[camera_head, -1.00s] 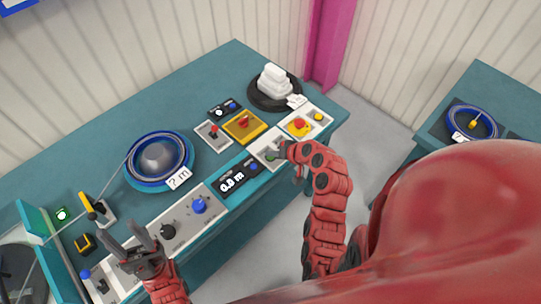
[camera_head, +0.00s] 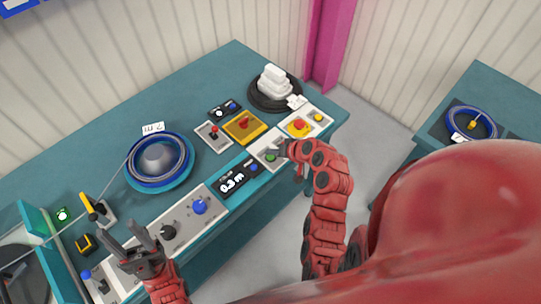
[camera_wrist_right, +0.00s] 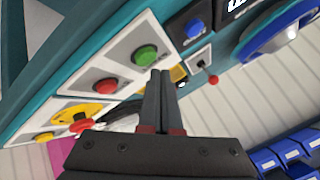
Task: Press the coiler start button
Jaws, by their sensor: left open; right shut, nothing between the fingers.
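The green start button (camera_head: 270,157) sits on a white panel at the front edge of the teal bench. In the right wrist view the green button (camera_wrist_right: 145,55) shows with a red button (camera_wrist_right: 107,85) beside it. My right gripper (camera_head: 281,148) is shut and empty, right at this panel. In the right wrist view its fingertips (camera_wrist_right: 160,72) are close to the green button; I cannot tell whether they touch. The coiler (camera_head: 157,160) holds blue cable and a white tag. The length display (camera_head: 234,181) seems to read 0.3 m. My left gripper (camera_head: 140,248) is open and empty over the front-left panel.
A yellow panel with a red switch (camera_head: 243,125) and a red-on-yellow emergency button (camera_head: 299,126) are near the right gripper. A black reel with white blocks (camera_head: 273,88) stands at the back right. Another bench (camera_head: 480,85) holds a blue coil.

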